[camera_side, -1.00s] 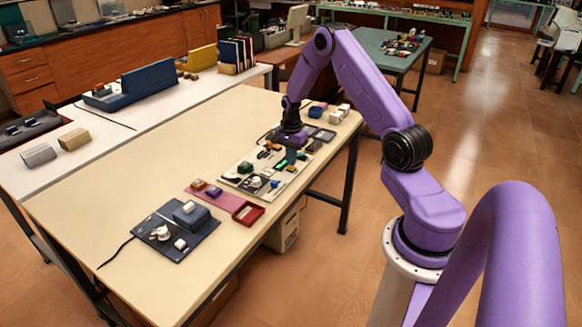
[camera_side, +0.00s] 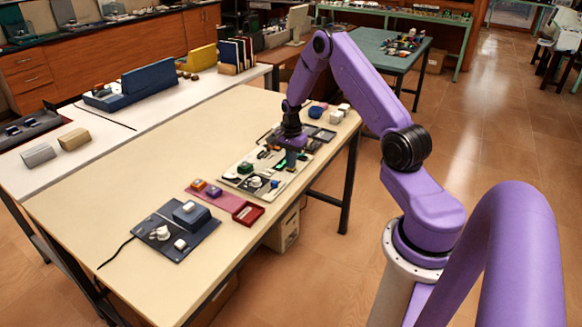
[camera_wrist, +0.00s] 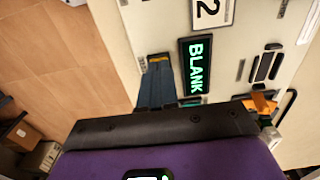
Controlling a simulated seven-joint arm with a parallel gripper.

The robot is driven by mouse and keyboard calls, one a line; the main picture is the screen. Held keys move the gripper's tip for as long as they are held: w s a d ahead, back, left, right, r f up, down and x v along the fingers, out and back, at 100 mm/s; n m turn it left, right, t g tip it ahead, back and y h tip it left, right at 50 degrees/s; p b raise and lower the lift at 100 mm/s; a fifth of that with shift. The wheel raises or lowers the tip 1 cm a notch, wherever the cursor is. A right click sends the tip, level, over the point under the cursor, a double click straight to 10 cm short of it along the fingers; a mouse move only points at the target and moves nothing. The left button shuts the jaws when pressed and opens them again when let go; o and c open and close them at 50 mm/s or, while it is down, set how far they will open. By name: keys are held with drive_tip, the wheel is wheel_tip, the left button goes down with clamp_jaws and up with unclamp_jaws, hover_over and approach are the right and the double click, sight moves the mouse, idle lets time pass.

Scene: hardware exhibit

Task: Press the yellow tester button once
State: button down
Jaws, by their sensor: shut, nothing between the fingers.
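My gripper (camera_wrist: 158,66) is shut and empty, its blue-grey fingers together and pointing at the pale tester board (camera_wrist: 225,75).
A "2" label (camera_wrist: 208,12), dark bars (camera_wrist: 264,67) and an orange part (camera_wrist: 262,103) lie on the board. In the side view, a red tray (camera_side: 247,212) and a dark mat (camera_side: 165,250) with parts are nearer. The table's left side is clear.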

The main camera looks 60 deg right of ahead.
drive_tip(key=shift+r, duration=3.5)
